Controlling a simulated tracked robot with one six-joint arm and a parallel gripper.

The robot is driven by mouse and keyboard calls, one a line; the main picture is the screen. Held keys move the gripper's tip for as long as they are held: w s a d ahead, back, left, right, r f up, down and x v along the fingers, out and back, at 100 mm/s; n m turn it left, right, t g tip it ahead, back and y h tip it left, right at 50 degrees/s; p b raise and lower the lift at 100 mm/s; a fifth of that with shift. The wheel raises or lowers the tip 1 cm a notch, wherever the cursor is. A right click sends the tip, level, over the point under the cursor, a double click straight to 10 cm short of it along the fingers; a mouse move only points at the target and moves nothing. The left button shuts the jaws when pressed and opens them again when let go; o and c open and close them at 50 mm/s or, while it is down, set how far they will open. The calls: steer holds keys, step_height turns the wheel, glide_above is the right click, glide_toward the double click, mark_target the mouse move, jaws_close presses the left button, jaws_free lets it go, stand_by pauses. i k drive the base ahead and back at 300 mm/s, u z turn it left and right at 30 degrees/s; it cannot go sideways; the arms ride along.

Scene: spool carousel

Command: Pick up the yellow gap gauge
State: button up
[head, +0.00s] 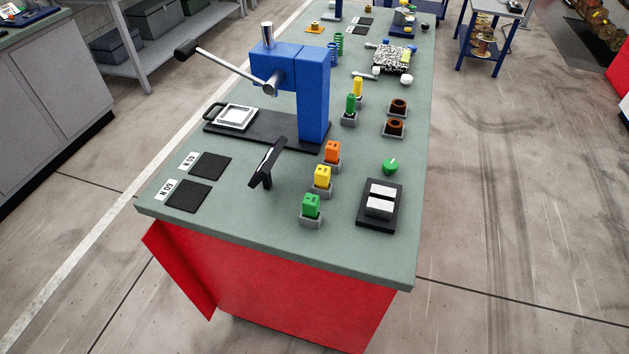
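A yellow block-shaped gauge (322,176) stands upright in a small grey holder (323,191) on the near part of the green-grey bench top. It is in the middle of a row, between an orange block (332,150) behind it and a green block (311,204) in front, each in its own grey holder. A second yellow piece (358,87), slimmer and rounder, stands farther back beside a slim green one (351,103). My gripper is not in view.
A black angled stand (266,163) is left of the row, and a blue press (301,88) with a long lever rises behind it. A black tray with pale blocks (363,216) and a green knob (390,167) lie right. Dark pads (210,166) lie left.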

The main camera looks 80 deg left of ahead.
mark_target(322, 174)
steer(key=u, duration=0.05)
steer(key=k, duration=1.65)
steer(key=u, duration=2.35)
steer(key=i, duration=0.7)
steer(key=u, duration=0.05)
